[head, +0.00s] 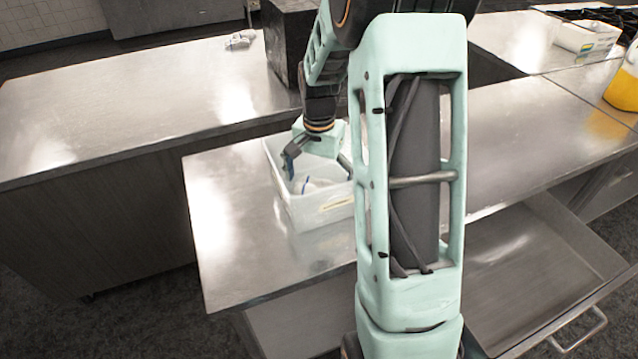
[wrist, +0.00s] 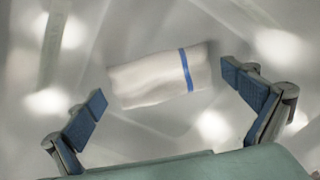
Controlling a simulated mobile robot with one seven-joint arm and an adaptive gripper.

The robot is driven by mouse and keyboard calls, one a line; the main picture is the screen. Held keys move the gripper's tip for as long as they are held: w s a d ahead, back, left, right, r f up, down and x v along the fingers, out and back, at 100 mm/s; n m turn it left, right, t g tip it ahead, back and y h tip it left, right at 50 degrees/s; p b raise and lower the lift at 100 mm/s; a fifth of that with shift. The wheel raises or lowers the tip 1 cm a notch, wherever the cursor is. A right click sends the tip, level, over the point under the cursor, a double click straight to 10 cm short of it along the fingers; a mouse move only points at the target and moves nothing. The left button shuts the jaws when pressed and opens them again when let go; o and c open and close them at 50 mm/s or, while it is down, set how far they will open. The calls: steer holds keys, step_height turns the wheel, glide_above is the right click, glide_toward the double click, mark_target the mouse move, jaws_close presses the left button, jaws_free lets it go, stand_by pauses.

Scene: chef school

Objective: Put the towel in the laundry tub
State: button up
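The towel (wrist: 158,78) is white with a blue stripe and looks folded or rolled. It lies inside the laundry tub, a white open box (head: 325,213) on the steel table. The towel also shows in the head view (head: 318,186), partly hidden by the tub and my gripper. My gripper (head: 312,172) points down over the tub's opening. In the wrist view my gripper (wrist: 178,105) has its two blue-padded fingers spread wide, with nothing between them. The towel lies beyond the fingertips, apart from them. The tub's inner wall and floor (wrist: 85,100) surround it.
Another white container (head: 587,38) stands at the far right back, near a yellow jug (head: 622,88). A small pale item (head: 240,39) lies on the left counter (head: 140,95). A dark block (head: 287,45) stands behind the tub. The table left of the tub is clear.

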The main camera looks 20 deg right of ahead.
mark_target(319, 183)
step_height(319, 183, up, 12)
steer(key=shift+r, duration=0.15)
stand_by(0.5)
steer(key=shift+w, duration=0.1)
